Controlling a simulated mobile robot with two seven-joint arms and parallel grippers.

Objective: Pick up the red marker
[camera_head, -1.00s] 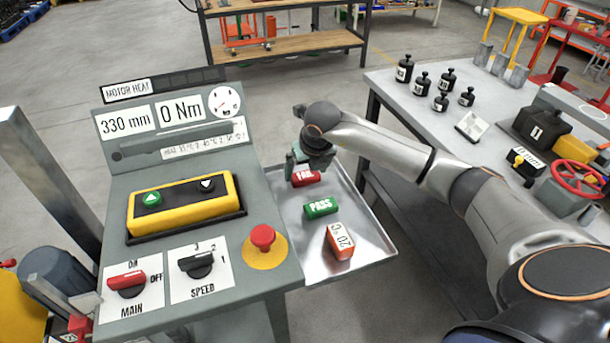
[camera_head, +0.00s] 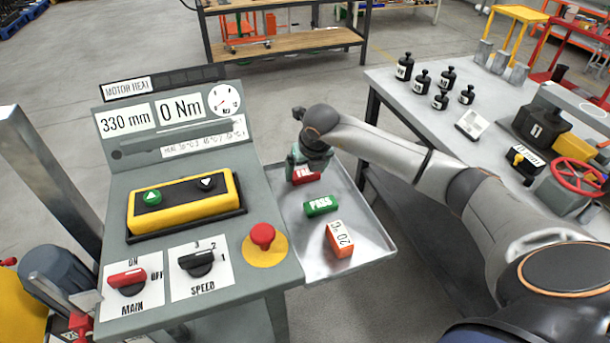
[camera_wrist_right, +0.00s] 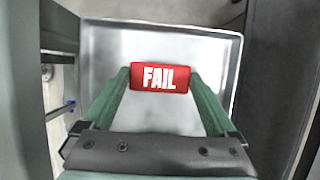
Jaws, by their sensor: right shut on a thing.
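The red marker (camera_head: 305,175), lettered FAIL, is at the far end of the metal tray (camera_head: 370,243) in the head view. In the right wrist view the red marker (camera_wrist_right: 160,77) lies crosswise between the fingertips of my right gripper (camera_wrist_right: 160,80). The two green fingers touch its ends, and the gripper is shut on it. In the head view my right gripper (camera_head: 300,168) comes down over the marker and hides part of it. Whether the marker is clear of the tray floor is hard to tell. My left gripper is not in view.
A green PASS marker (camera_head: 321,206) and an orange 20 °C block (camera_head: 339,239) lie nearer on the tray. The control console (camera_head: 262,290) with a red stop button (camera_head: 262,236) stands left of the tray. A grey table (camera_head: 415,120) with black weights stands at right.

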